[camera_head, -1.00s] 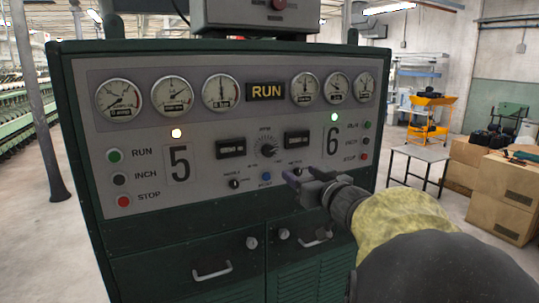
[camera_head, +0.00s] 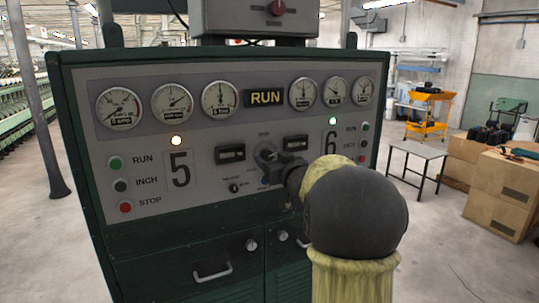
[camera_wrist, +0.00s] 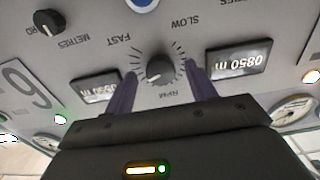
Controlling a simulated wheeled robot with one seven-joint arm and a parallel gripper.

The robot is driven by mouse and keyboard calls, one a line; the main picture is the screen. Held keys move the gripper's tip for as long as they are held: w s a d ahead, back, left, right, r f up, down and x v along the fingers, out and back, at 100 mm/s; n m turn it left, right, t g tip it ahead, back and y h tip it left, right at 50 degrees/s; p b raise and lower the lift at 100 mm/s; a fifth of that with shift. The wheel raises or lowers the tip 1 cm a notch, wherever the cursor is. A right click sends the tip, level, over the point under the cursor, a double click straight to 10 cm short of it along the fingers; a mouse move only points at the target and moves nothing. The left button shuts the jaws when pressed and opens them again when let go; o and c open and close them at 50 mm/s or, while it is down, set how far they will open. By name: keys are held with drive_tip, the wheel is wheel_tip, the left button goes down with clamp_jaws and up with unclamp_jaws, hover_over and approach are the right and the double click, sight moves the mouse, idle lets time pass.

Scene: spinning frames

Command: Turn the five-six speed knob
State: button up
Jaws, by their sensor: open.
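The speed knob (camera_wrist: 160,68) is a dark round knob in a ring of tick marks, with FAST, SLOW and RPM lettering around it, seen upside down in the wrist view. It sits between the numbers 5 and 6 on the grey control panel (camera_head: 205,118). My gripper (camera_wrist: 161,72) is open, with one purple-grey finger on each side of the knob and a gap visible on both sides. I cannot tell how deep the fingertips reach. In the head view my gripper (camera_head: 270,157) is at the panel's centre and hides most of the knob.
Two counter displays flank the knob; the left one (camera_head: 230,153) is clear of my gripper. A small METRES knob (camera_wrist: 48,22) is nearby. Green, black and red buttons (camera_head: 118,185) are at left. Gauges line the panel's top. Drawers with handles (camera_head: 212,270) are below.

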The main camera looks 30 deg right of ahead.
drive_tip(key=shift+w, duration=0.85)
drive_tip(key=c, duration=1)
